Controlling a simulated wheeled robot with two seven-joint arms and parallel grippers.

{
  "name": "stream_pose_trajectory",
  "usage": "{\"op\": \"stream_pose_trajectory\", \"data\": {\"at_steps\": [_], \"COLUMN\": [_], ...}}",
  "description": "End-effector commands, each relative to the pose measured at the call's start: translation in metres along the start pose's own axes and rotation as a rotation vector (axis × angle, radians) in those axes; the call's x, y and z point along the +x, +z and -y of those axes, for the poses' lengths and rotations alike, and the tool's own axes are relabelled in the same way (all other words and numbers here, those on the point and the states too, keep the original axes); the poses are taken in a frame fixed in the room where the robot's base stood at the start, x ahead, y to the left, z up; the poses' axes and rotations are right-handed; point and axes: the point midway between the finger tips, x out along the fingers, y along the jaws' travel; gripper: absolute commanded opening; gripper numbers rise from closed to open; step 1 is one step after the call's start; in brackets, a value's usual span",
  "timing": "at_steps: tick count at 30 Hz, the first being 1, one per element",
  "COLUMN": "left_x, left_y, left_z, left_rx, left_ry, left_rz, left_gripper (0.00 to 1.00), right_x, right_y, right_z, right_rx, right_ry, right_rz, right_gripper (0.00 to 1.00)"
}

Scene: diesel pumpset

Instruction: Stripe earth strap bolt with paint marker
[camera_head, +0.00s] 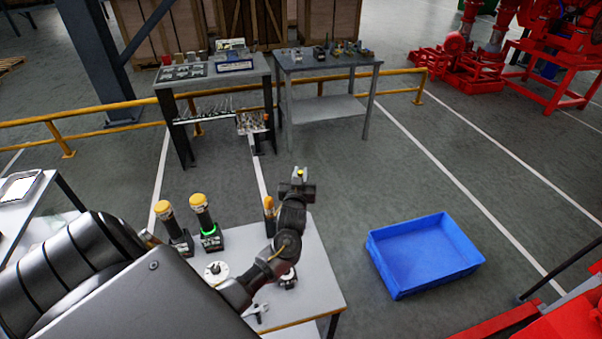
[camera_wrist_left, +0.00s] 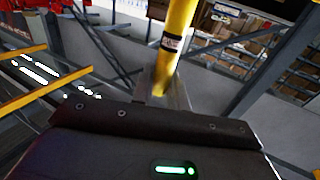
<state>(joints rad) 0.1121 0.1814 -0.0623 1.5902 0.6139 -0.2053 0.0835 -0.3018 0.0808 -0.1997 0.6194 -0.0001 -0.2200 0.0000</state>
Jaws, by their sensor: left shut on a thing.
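My left gripper (camera_head: 299,181) is raised just beyond the far edge of the near table and is shut on a yellow paint marker (camera_head: 300,173). In the left wrist view, the marker (camera_wrist_left: 177,42) stands up from between the fingers, with a black band and a small label on its barrel. It leans slightly. The lower end is hidden by the gripper body. I cannot make out the earth strap bolt in either view. My right gripper is not in view.
The near table (camera_head: 318,268) holds two yellow-topped tools (camera_head: 201,215), a white disc (camera_head: 216,271) and small parts. A blue bin (camera_head: 424,256) lies on the floor to the right. Two workbenches (camera_head: 331,66) and a yellow rail (camera_head: 402,74) stand beyond. Red machinery (camera_head: 560,45) is far right.

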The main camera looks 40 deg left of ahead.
Motion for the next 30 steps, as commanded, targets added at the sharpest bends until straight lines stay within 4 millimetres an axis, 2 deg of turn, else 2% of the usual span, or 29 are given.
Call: {"op": "stream_pose_trajectory", "data": {"at_steps": [5, 30], "left_x": [-0.001, -0.001], "left_y": [-0.001, 0.096], "left_z": [-0.001, -0.001], "left_rx": [-0.001, 0.0], "left_ry": [0.001, 0.001], "left_rz": [0.002, 0.002], "left_gripper": [0.0, 0.0], "right_x": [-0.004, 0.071], "right_y": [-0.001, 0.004], "right_z": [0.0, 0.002], "right_rx": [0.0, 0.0], "right_ry": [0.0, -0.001], "right_rz": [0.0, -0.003], "right_gripper": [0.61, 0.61]}}
